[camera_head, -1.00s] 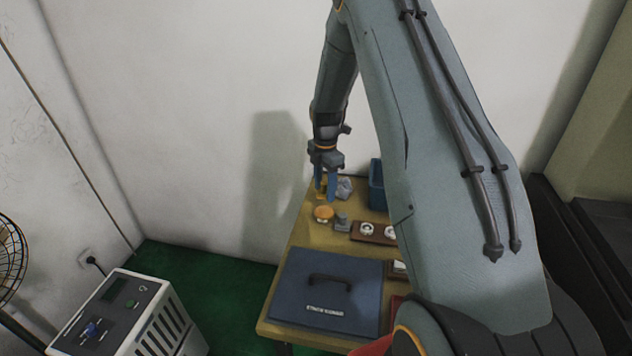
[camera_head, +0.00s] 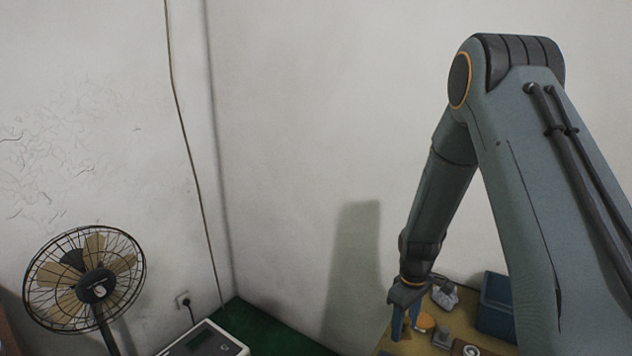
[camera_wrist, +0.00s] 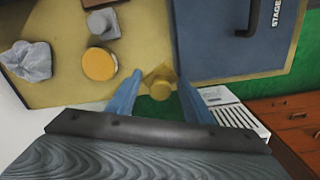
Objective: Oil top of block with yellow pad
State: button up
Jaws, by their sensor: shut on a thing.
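My gripper (camera_wrist: 164,92) has blue fingers, shut on the yellow pad (camera_wrist: 161,83), a squarish yellow piece with a round knob. In the wrist view it is held near the table's edge. In the head view my gripper (camera_head: 405,328) is at the lower right, left of a round orange-topped piece (camera_head: 426,321); the held pad is not clear there. The orange piece also shows in the wrist view (camera_wrist: 100,64), left of the pad and apart from it. The grey block (camera_wrist: 102,22) with a smaller raised part stands beyond it, also in the head view (camera_head: 443,338).
A crumpled grey cloth (camera_wrist: 28,60) lies on the table (camera_wrist: 60,95). A blue bin (camera_head: 497,305) stands at the back. A dark blue case (camera_wrist: 215,50) with a handle lies right of the pad. A white machine (camera_wrist: 232,112) stands off the table, and a fan (camera_head: 88,285) is far left.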

jog(key=s+a+m, duration=0.1)
jog(key=s+m, duration=0.1)
jog(key=s+a+m, duration=0.1)
jog(key=s+m, duration=0.1)
jog(key=m, duration=0.1)
jog(key=s+a+f+m, duration=0.1)
jog(key=s+a+m, duration=0.1)
jog(key=shift+s+a+m, duration=0.1)
jog(key=shift+s+m, duration=0.05)
jog(key=shift+m, duration=0.15)
